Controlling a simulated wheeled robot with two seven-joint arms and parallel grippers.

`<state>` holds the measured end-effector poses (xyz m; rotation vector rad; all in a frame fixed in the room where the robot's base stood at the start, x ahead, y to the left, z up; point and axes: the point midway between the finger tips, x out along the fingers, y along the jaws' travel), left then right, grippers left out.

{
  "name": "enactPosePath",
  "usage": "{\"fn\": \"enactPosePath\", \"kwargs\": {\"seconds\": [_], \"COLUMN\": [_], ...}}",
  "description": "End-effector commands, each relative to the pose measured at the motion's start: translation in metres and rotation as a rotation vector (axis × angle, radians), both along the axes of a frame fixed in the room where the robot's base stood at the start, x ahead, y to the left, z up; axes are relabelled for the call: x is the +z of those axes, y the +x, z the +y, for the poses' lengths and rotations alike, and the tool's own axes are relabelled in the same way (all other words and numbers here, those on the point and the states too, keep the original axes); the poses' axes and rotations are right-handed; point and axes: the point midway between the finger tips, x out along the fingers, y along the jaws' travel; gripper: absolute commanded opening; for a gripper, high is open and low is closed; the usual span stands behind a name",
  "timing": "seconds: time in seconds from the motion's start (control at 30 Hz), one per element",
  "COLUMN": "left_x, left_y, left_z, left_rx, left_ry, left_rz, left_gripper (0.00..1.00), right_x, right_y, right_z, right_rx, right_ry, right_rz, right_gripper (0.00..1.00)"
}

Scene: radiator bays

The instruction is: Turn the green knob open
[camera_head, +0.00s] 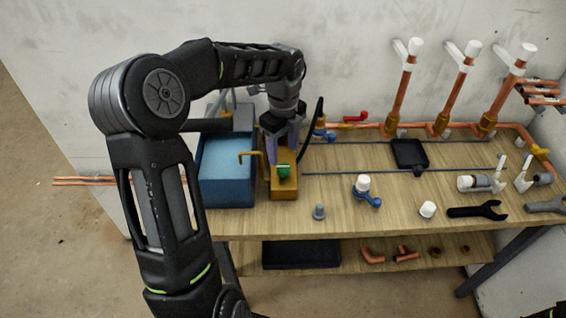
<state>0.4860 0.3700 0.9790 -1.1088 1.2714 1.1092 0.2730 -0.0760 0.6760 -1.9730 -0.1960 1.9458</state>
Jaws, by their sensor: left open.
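The green knob (283,170) sits on a yellow-brown block (285,188) near the left-middle of the wooden bench. My left gripper (284,152) points down just behind and above the knob, with its purplish fingers close to it. It is open. I cannot tell whether a finger touches the knob, and the knob's far side is partly hidden. My right gripper is not clearly seen; only a dark bit shows at the bottom right corner.
A blue box (228,170) stands left of the block, with a bent brass pipe (251,156) between. Copper risers (400,92) with white caps stand at the back. A grey fitting (319,211), a blue-handled valve (366,190) and a black wrench (478,211) lie to the right.

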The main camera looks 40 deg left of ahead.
Motion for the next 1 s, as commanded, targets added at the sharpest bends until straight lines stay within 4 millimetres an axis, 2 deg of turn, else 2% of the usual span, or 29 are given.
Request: {"fn": "enactPosePath", "kwargs": {"seconds": [0.2,0.4,0.73,1.0], "left_x": [-0.034,-0.057,-0.061,-0.061], "left_y": [-0.001,-0.001,0.0,0.0], "left_z": [0.0,0.0,0.0,0.0], "left_rx": [0.0,0.0,0.0,0.0], "left_ry": [-0.002,0.0,0.001,0.001], "left_rz": [0.003,0.002,-0.001,-0.001], "left_gripper": [0.56,0.56,0.56,0.34], "right_x": [0.006,0.009,0.008,0.008], "right_y": [-0.001,-0.001,-0.001,-0.001], "right_z": [0.0,-0.001,-0.001,-0.001], "right_rx": [0.0,-0.001,-0.001,-0.001], "right_ry": [-0.002,-0.002,-0.002,-0.002], "right_rz": [0.003,0.004,0.004,0.004], "right_gripper": [0.36,0.36,0.36,0.36]}}
